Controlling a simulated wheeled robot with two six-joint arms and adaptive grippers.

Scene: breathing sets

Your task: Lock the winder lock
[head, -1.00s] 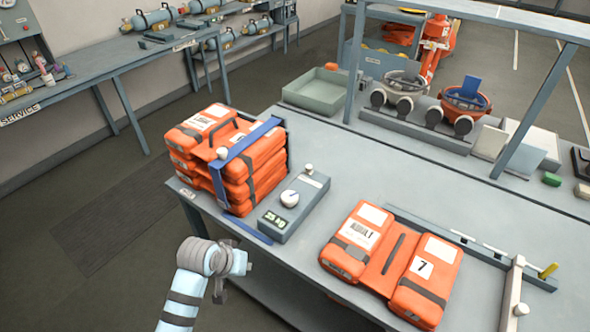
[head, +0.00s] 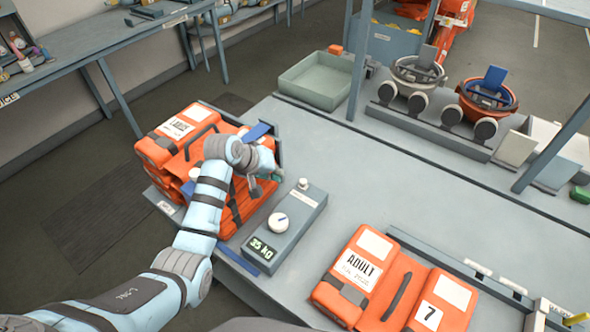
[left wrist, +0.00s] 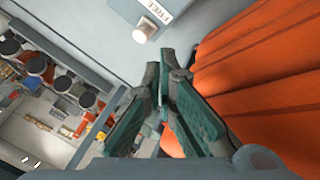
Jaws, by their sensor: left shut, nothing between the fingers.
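A grey winder box (head: 287,232) stands on the bench, with a dial (head: 278,221), a display reading 35 kg and a small pale knob (head: 304,184) at its far end. In the left wrist view the pale knob (left wrist: 143,32) stands out from a grey surface beside a label reading FREE (left wrist: 155,10). My left gripper (head: 274,174) is shut and empty, in front of the orange stack and left of the knob, apart from it. In the left wrist view its green-padded fingers (left wrist: 172,65) point towards the knob side. My right gripper is not in view.
A stack of orange packs (head: 185,135), held by a blue strap, stands close left of the winder box. An orange pack marked ADULT (head: 394,290) lies at right. A green tray (head: 320,79) and harness units (head: 420,75) stand at the back. Bench between is clear.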

